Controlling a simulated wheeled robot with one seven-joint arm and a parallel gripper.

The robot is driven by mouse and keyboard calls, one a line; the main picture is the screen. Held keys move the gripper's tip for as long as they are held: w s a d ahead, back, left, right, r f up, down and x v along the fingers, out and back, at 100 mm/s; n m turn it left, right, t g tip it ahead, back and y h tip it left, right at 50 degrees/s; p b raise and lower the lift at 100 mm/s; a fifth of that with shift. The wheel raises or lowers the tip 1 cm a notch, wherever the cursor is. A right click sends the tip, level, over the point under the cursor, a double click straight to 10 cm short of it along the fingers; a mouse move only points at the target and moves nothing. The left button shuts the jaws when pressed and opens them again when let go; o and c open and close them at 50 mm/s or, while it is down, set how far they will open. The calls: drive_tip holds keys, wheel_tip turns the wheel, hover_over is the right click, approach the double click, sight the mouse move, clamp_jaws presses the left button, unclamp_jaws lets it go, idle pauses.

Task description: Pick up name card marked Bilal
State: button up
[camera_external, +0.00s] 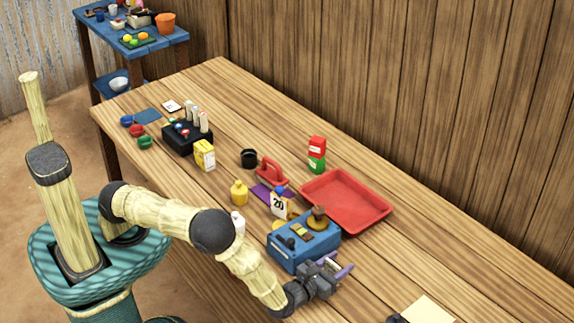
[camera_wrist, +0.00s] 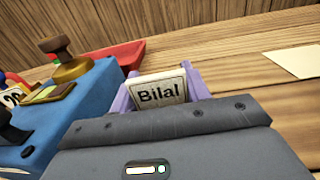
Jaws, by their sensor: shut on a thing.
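The name card marked Bilal (camera_wrist: 158,92) is a small cream card with dark lettering and a dark border. It stands between the two purple fingertips of my gripper (camera_wrist: 160,85) in the wrist view, and the gripper is shut on it. The card's lower edge is hidden behind the grey gripper body. In the external view my gripper (camera_external: 338,268) is at the right end of the blue box, low over the table. The card cannot be made out there.
The blue box (camera_external: 300,256) with a brass-coloured knob stands beside my gripper; it also shows in the wrist view (camera_wrist: 85,100). A red tray (camera_external: 345,203) lies behind it. A pale sheet (camera_external: 428,309) lies to the right.

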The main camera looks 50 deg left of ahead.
drive_tip(key=shift+r, duration=0.1)
wheel_tip(320, 180, up, 10)
idle(0.4)
idle(0.6)
